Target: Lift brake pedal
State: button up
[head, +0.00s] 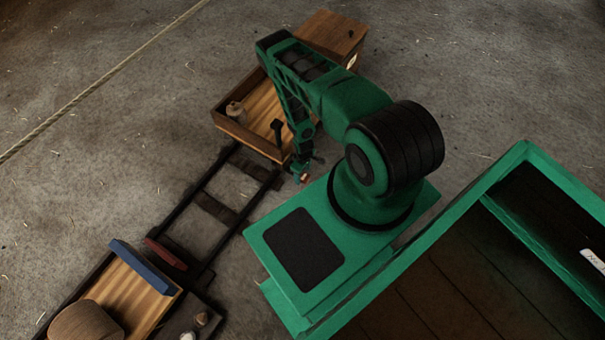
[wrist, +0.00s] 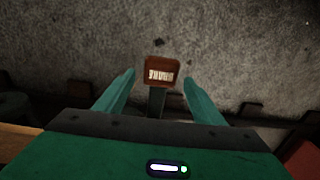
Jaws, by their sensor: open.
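The brake pedal (wrist: 161,71) shows in the wrist view as a small reddish-brown pad with pale lettering on a dark stem. It also shows in the head view as a small orange-brown piece (head: 304,178) beside the near end of the wooden cart (head: 222,122). My gripper (wrist: 158,76) is open, with one green finger on each side of the pedal and a visible gap to both. In the head view my gripper (head: 300,173) is small and partly hidden against the pedal. I cannot tell how far the fingers reach around the pedal in depth.
A small jar (head: 236,111) and a black lever (head: 277,132) stand on the cart. A wooden box (head: 333,36) is behind it. Dark rails (head: 216,208) run to a second cart with a blue bar (head: 144,266) and a red bar (head: 165,254). Open floor lies left.

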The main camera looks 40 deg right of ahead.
notch_tip(320, 180, up, 10)
jog(key=shift+r, duration=0.2)
jog(key=shift+w, duration=0.1)
dwell(0.7)
jog(key=w+d+r+m, duration=0.15)
jog(key=w+r, duration=0.25)
jog(key=r, duration=0.5)
jog(key=w+d+r, duration=0.2)
jog(key=w+r, duration=0.2)
jog(key=r, duration=0.5)
notch_tip(320, 180, up, 23)
jog(key=s+d+m+h, duration=0.1)
jog(key=d+m, duration=0.2)
jog(key=s+a+r+m, duration=0.1)
jog(key=s+r, duration=0.4)
jog(key=r, duration=0.4)
jog(key=s+r+m, duration=0.2)
jog(key=s+r, duration=0.3)
jog(key=r, duration=0.4)
jog(key=s+a+r+m, duration=0.1)
jog(key=s+a+r, duration=0.1)
jog(key=s, duration=0.4)
jog(key=s+a+r+m, duration=0.1)
jog(key=s+r, duration=0.3)
jog(key=s, duration=0.2)
jog(key=s+a+r+m+y, duration=0.1)
jog(key=s+a+r, duration=0.1)
jog(key=s+r, duration=0.2)
jog(key=shift+s+a, duration=0.35)
jog(key=shift+s, duration=0.85)
